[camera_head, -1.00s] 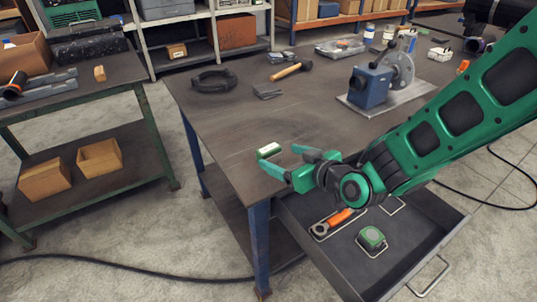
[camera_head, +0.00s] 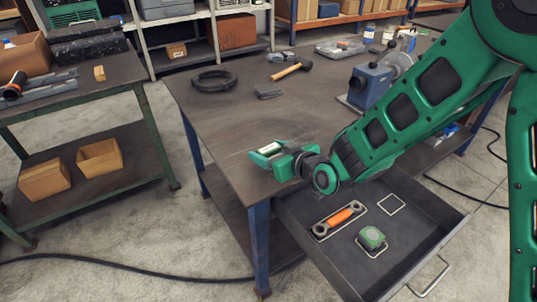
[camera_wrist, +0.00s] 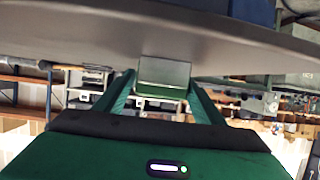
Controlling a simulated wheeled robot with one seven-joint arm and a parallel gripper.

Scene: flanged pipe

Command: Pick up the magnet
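The magnet appears to be the small green block with a pale top (camera_head: 269,148) on the near corner of the workbench. My gripper (camera_head: 268,152) is at that corner with its fingers apart, one on each side of the block. In the wrist view the block (camera_wrist: 164,75) sits between the fingertips, close to both, below the bench surface in the picture. I see no clear sign of the fingers clamping it, and the contact is too small to make out.
The workbench (camera_head: 225,125) holds a hammer (camera_head: 292,70), a black ring (camera_head: 213,79) and a blue vise-like machine (camera_head: 370,85). Below, an open drawer (camera_head: 400,235) holds an orange-handled tool (camera_head: 340,217) and a green tape measure (camera_head: 371,238).

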